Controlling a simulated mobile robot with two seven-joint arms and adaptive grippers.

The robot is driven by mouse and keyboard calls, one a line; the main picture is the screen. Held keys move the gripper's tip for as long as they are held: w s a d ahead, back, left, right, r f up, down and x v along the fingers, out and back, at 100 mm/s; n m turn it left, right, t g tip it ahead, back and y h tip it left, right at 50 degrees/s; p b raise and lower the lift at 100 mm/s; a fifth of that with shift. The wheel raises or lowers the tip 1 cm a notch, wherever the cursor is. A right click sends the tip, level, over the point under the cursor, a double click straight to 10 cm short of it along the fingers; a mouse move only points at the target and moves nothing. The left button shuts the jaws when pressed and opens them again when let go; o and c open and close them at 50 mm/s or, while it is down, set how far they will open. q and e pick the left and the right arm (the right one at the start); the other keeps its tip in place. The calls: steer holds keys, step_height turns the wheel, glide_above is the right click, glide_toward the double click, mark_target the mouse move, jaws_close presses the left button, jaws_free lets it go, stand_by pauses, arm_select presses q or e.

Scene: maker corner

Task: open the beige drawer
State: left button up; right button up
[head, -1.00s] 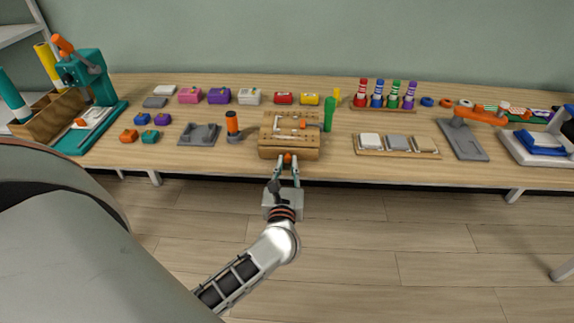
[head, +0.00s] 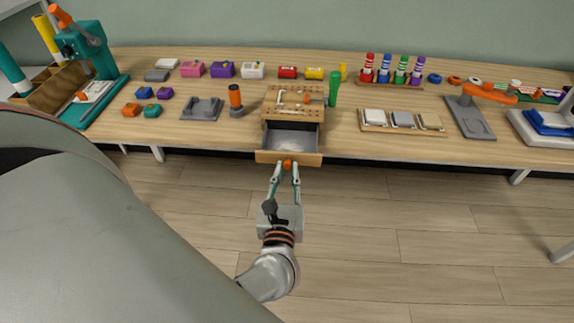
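The beige drawer (head: 268,157) is pulled out of the wooden tool box (head: 275,103) towards me, and its grey inside shows, looking empty. An orange knob (head: 288,163) is on the middle of the drawer front. My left gripper (head: 286,168) comes from below, with its two fingers on either side of the knob, shut on it; the fingertips partly cover it. My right gripper is not in view.
The drawer front sticks out past the table's front edge. An orange-topped post (head: 235,97) stands left of the box and a green cylinder (head: 334,88) right. A tray with several tiles (head: 402,132) lies further right. The floor in front is clear.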

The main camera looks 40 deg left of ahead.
arm_select(q)
steer(key=o, duration=0.3)
steer(key=v, duration=1.2)
steer(key=shift+s, duration=0.1)
